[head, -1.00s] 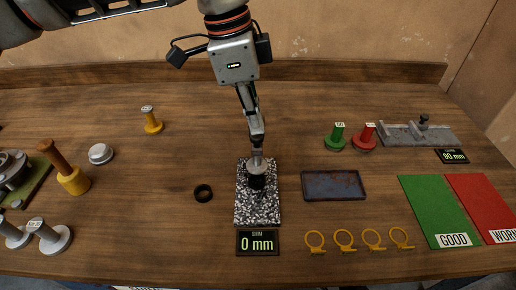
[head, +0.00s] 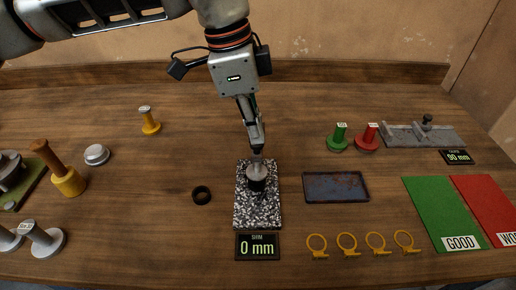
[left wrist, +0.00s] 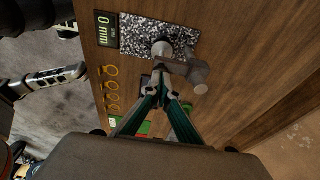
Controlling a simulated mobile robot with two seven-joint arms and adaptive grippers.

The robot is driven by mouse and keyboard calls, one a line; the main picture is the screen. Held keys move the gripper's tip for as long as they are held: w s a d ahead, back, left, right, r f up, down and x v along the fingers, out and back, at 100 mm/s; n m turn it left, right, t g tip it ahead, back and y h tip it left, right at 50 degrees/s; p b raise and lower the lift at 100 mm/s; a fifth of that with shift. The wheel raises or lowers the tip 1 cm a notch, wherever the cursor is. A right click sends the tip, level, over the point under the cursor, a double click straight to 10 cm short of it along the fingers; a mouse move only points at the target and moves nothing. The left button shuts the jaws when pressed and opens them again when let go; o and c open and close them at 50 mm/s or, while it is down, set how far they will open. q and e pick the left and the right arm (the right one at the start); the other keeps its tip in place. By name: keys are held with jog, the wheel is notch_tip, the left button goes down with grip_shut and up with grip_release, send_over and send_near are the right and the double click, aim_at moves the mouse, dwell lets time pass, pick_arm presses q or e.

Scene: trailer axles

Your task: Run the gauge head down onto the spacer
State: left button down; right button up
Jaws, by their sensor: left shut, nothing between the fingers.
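The grey round gauge head (head: 257,168) stands on the speckled granite plate (head: 258,212), with a dark round part (head: 257,185) under it. I cannot tell whether that dark part is the spacer or whether the two touch. My left gripper (head: 256,151) is shut and empty, pointing down with its tips at or just above the gauge head. In the left wrist view, the green-sided fingers of my left gripper (left wrist: 160,92) meet near a grey bracket (left wrist: 185,69) by the plate. The display (head: 257,246) in front reads 0 mm. My right gripper is not in view.
A loose black ring (head: 201,195) lies left of the plate. A dark tray (head: 335,187) lies to the right, with several yellow rings (head: 346,243) in front. Green (head: 440,208) and red (head: 487,205) mats are further right. Handled gauges stand at both sides.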

pick_arm(q)
jog(key=shift+f+b, duration=0.65)
jog(key=shift+f, duration=0.75)
dwell(0.5)
jog(key=shift+r+p, duration=1.1)
jog(key=shift+r, duration=1)
jog(key=shift+r+p, duration=0.45)
jog(key=shift+r, duration=0.5)
